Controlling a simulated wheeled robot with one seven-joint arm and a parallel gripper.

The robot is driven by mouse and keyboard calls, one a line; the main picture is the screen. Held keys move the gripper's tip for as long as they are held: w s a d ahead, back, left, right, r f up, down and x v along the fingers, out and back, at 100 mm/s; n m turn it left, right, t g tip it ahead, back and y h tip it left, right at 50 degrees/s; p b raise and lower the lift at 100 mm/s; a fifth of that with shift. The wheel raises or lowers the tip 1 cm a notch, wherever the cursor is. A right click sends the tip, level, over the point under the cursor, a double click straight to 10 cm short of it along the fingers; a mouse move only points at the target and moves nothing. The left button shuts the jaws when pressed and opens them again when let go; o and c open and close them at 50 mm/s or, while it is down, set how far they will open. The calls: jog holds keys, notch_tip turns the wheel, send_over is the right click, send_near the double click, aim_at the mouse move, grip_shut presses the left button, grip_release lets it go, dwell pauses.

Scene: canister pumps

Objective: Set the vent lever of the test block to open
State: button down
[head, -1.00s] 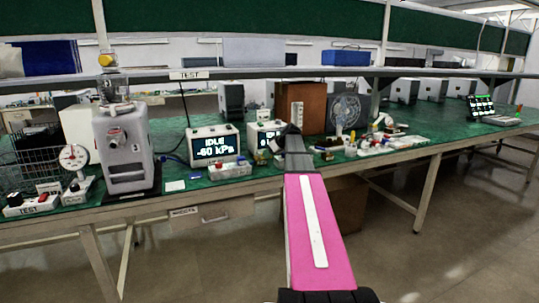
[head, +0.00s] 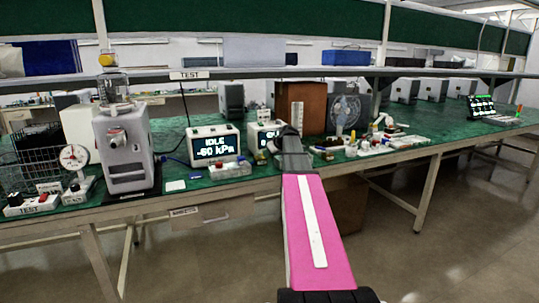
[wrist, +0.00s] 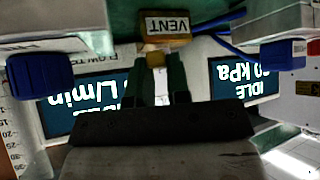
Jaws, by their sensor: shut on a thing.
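In the wrist view, a yellow-tan block labelled VENT (wrist: 167,27) sits at the top centre. My gripper is shut on this lever. The view is upside down, and I cannot tell whether the lever stands at open or closed. In the head view, my gripper (head: 290,133) is over the bench beside the second display box, and my arm hides the lever and most of the test block.
The pressure display (head: 213,145) reads IDLE -60 kPa; the flow display (head: 264,134) is partly hidden. A grey pump (head: 125,150) stands left, a brown box (head: 301,106) and fan (head: 345,114) behind.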

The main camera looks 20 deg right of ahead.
jog(key=shift+s+a+m+t+h, duration=0.2)
jog(key=shift+a+m+h, duration=0.2)
jog(key=shift+m, duration=0.2)
jog(key=shift+s+a+m+t+h, duration=0.15)
jog(key=shift+a+m+h, duration=0.25)
jog(key=shift+m, duration=0.2)
jog(key=a+m+h, duration=0.1)
jog(key=m+h, duration=0.1)
jog(key=shift+a+m, duration=0.15)
jog(key=shift+m, duration=0.15)
jog(key=a+m+h, duration=0.1)
jog(key=m+h, duration=0.1)
jog(key=m, duration=0.1)
jog(key=shift+w+a+h, duration=0.15)
jog(key=shift+a+h, duration=0.2)
jog(key=shift+h, duration=0.05)
jog(key=shift+w+a+m+h, duration=0.15)
jog(key=shift+a+m+h, duration=0.25)
jog(key=shift+m, duration=0.35)
jog(key=shift+w+a+m+h, duration=0.15)
jog(key=shift+m+h, duration=0.35)
jog(key=shift+m, duration=0.25)
jog(key=shift+g, duration=0.45)
jog(key=c, duration=1.1)
grip_release()
jog(key=shift+s+a+r, duration=0.1)
jog(key=v, duration=1)
jog(key=shift+s+a+r, duration=0.15)
jog(key=shift+s, duration=0.1)
